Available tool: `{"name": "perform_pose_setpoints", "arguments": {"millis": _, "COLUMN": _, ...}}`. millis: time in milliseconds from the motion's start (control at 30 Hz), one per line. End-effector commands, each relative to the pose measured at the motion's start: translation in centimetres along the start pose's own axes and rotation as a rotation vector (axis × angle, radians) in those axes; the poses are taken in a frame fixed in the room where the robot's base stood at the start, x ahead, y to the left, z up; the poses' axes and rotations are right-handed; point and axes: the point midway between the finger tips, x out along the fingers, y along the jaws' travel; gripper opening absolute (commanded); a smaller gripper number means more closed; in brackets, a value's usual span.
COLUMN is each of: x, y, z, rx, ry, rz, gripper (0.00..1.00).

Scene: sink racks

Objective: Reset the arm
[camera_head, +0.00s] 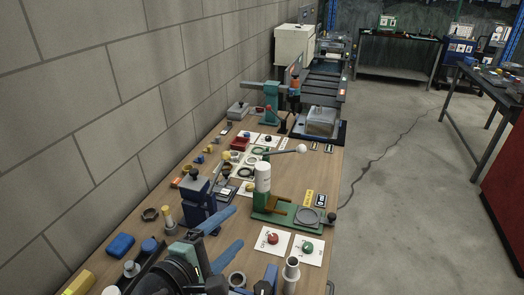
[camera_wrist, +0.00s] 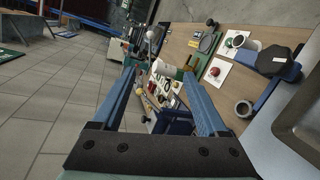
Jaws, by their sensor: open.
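My arm (camera_head: 182,276) comes in at the bottom of the head view, over the near end of the wooden workbench (camera_head: 325,187). My gripper (camera_head: 238,226) has two blue fingers, spread apart, pointing toward the right and slightly up. In the wrist view, my gripper (camera_wrist: 160,71) also shows both fingers with a wide gap between them. Nothing is held between them. The bench and its tools show beyond and through the gap, apart from the fingers as far as I can tell.
A green-based press with a white cylinder (camera_head: 263,178) stands mid-bench. A dark blue device (camera_head: 197,200) stands close beyond the fingers. Red and green knobs (camera_head: 272,239) sit on white cards at the front right. A block wall (camera_head: 110,110) borders the left; open floor (camera_head: 385,215) lies right.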

Motion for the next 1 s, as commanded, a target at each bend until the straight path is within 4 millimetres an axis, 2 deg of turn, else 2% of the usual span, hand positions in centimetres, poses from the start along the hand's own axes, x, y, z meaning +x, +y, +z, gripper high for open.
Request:
{"name": "perform_pose_setpoints", "arguments": {"millis": 33, "x": 0.5, "y": 4.3, "z": 1.4, "rx": 0.23, "ry": 0.066, "rz": 0.056, "gripper": 0.76}}
{"name": "perform_pose_setpoints", "arguments": {"millis": 133, "x": 0.0, "y": 11.6, "z": 3.9, "rx": 0.627, "ry": 0.217, "rz": 0.163, "gripper": 0.76}}
{"name": "perform_pose_setpoints", "arguments": {"millis": 200, "x": -1.2, "y": 16.2, "z": 6.1, "rx": 0.867, "ry": 0.329, "rz": 0.24, "gripper": 0.76}}
{"name": "perform_pose_setpoints", "arguments": {"millis": 300, "x": -3.9, "y": 22.2, "z": 10.0, "rx": 1.164, "ry": 0.501, "rz": 0.353, "gripper": 0.76}}
{"name": "perform_pose_setpoints", "arguments": {"millis": 433, "x": -8.8, "y": 28.3, "z": 15.6, "rx": 1.471, "ry": 0.749, "rz": 0.493, "gripper": 0.76}}
{"name": "perform_pose_setpoints", "arguments": {"millis": 533, "x": -12.8, "y": 31.2, "z": 19.3, "rx": 1.63, "ry": 0.932, "rz": 0.575, "gripper": 0.76}}
{"name": "perform_pose_setpoints", "arguments": {"millis": 600, "x": -15.1, "y": 32.4, "z": 21.3, "rx": 1.703, "ry": 1.04, "rz": 0.615, "gripper": 0.76}}
{"name": "perform_pose_setpoints", "arguments": {"millis": 700, "x": -17.4, "y": 33.4, "z": 23.1, "rx": 1.766, "ry": 1.149, "rz": 0.648, "gripper": 0.76}}
{"name": "perform_pose_setpoints", "arguments": {"millis": 833, "x": -18.7, "y": 33.8, "z": 24.0, "rx": 1.796, "ry": 1.21, "rz": 0.664, "gripper": 0.76}}
{"name": "perform_pose_setpoints", "arguments": {"millis": 1000, "x": -18.7, "y": 33.8, "z": 24.0, "rx": 1.799, "ry": 1.215, "rz": 0.662, "gripper": 0.76}}
